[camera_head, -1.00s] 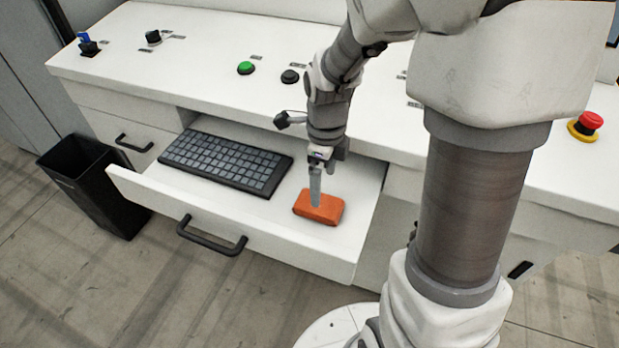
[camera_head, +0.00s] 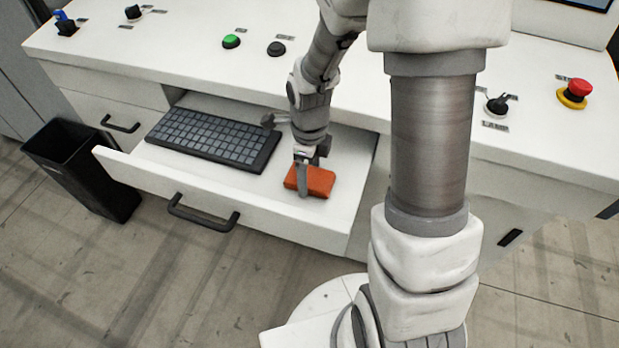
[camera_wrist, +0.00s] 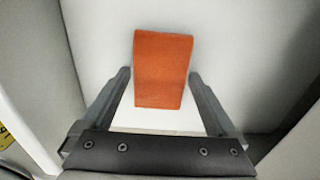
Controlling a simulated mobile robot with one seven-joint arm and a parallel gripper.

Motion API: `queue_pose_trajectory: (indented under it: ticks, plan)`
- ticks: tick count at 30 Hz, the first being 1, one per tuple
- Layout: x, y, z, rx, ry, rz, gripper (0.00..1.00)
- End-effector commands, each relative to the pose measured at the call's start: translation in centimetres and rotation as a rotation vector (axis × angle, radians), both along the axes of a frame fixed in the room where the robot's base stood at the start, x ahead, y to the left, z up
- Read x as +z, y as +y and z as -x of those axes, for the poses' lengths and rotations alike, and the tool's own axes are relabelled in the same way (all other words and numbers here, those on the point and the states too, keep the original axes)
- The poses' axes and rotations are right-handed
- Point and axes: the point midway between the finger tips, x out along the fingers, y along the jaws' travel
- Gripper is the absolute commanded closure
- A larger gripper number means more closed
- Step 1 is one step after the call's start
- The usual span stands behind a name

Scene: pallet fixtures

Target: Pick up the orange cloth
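The orange cloth (camera_head: 318,181) is a folded block lying in the open white drawer, to the right of the keyboard. My gripper (camera_head: 303,193) points down at it, and from the head view the fingers overlap its left part. In the wrist view the cloth (camera_wrist: 162,72) lies ahead, with its near end between the two fingers of my gripper (camera_wrist: 158,76). The fingers are apart, with a gap on each side of the cloth. Whether the fingertips are down at the cloth's height is hard to tell.
A black keyboard (camera_head: 213,138) fills the drawer's left part. The drawer's front wall (camera_head: 270,220) has a dark handle (camera_head: 202,214). The desk top with green (camera_head: 231,41) and black (camera_head: 276,49) buttons overhangs behind. A black bin (camera_head: 82,170) stands at left.

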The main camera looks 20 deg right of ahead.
Motion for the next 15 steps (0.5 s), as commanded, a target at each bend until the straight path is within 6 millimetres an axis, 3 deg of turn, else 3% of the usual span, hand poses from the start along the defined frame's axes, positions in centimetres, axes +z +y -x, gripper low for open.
queue_pose_trajectory:
  ticks: [2, 9, 15]
  plan:
    - [0.02, 0.0, 0.0, 0.0, 0.0, 0.0, 0.23]
    - [0.03, -0.01, 0.01, 0.0, 0.0, 0.0, 0.67]
    - [0.04, -0.01, 0.0, 0.0, 0.0, 0.0, 0.69]
